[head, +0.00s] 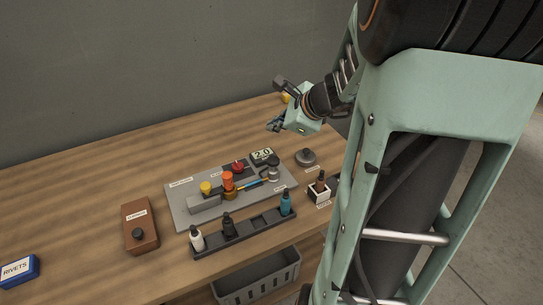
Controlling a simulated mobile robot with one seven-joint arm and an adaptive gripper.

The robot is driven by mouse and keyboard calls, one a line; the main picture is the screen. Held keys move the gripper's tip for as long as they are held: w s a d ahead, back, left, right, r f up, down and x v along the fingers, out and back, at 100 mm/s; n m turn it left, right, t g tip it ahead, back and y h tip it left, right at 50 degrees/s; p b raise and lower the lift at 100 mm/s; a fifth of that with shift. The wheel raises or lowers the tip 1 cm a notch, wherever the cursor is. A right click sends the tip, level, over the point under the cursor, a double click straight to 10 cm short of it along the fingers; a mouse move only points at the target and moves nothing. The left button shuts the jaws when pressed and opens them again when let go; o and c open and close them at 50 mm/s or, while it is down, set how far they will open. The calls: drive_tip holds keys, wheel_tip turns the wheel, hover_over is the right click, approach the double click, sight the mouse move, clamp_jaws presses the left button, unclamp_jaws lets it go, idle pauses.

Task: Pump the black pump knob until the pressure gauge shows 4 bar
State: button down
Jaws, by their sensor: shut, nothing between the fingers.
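A display (262,154) near the back of the grey panel (185,212) reads 2.0. A dark, round-topped knob (273,161) stands at the panel's right end, close to the display. Its label is too small to read, so I cannot be sure that it is the pump knob. My gripper (272,126) is shut and empty, raised above the back of the table. In the picture it is above the display and the dark knob and apart from both. A red knob (238,167), an orange knob (227,180) and a yellow knob (206,187) are also on the panel.
A rack (243,234) with several bottles stands in front of the panel. A brown box (141,214) with a black knob is left. A dark round object (305,157) and a small holder (319,192) are right. A grey crate (257,285) sits below the table edge.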

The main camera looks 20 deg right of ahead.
sight(273, 160)
drive_tip(key=shift+f+b, duration=3.95)
drive_tip(key=shift+f, duration=0.5)
drive_tip(key=shift+f+b, duration=0.35)
drive_tip(key=shift+b, duration=0.15)
drive_tip(key=shift+f+b, duration=1.35)
drive_tip(key=shift+b, duration=0.05)
drive_tip(key=shift+r+p, duration=1.4)
drive_tip(key=shift+r, duration=0.35)
drive_tip(key=shift+r+p, duration=2.1)
drive_tip(key=shift+r, duration=0.4)
